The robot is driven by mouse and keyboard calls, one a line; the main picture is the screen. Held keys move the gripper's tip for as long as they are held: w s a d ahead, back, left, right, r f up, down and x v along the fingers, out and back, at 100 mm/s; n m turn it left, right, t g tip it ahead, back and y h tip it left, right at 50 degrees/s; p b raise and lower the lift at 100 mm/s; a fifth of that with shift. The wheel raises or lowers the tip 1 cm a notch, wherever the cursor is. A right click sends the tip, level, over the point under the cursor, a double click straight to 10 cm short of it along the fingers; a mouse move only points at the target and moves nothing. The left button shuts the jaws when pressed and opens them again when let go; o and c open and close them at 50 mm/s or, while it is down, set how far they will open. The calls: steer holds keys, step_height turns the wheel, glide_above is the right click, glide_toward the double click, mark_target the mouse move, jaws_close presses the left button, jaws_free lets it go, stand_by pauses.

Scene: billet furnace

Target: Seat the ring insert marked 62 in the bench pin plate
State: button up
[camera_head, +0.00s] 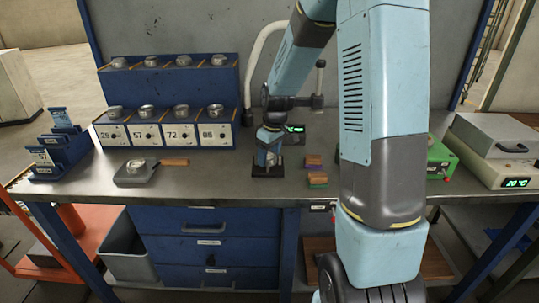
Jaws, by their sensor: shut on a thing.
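My gripper (268,158) points down at the middle of the bench, just above a small dark plate (268,173), which I take to be the bench pin plate. The jaws are shut on a small metal piece, which looks like the ring insert. It is mostly hidden by the fingers, and no 62 mark can be read. I cannot tell whether the piece touches the plate or its pin.
A grey block (136,174) with a shiny round piece stands at left, beside a brown bar (175,162). Coloured blocks (316,178) lie right of my gripper. A display box (497,158) stands far right.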

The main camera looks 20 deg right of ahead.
mark_target(273, 157)
steer(key=shift+f, duration=0.45)
stand_by(0.8)
steer(key=o, duration=1.2)
steer(key=shift+s+d+r, duration=0.15)
steer(key=shift+s+r, duration=0.05)
steer(key=shift+r, duration=1.45)
steer(key=shift+s+d+r, duration=0.1)
steer(key=shift+s+r, duration=0.05)
steer(key=shift+r, duration=1.45)
steer(key=shift+s+d+r, duration=0.15)
steer(key=shift+s+r, duration=0.05)
steer(key=shift+r, duration=1.45)
steer(key=shift+s+r, duration=0.1)
steer(key=shift+r, duration=0.4)
steer(key=s+r+m+t, duration=0.1)
steer(key=s+r, duration=0.3)
steer(key=s, duration=0.5)
steer(key=s+r+m+t, duration=0.1)
steer(key=s+r+m, duration=0.2)
steer(key=s+r, duration=0.2)
steer(key=s+r+m+t+h, duration=0.1)
steer(key=s+r, duration=0.3)
steer(key=s, duration=0.8)
steer(key=shift+s+a+r+m+t, duration=0.35)
steer(key=shift+m+t, duration=0.25)
steer(key=shift+m, duration=0.3)
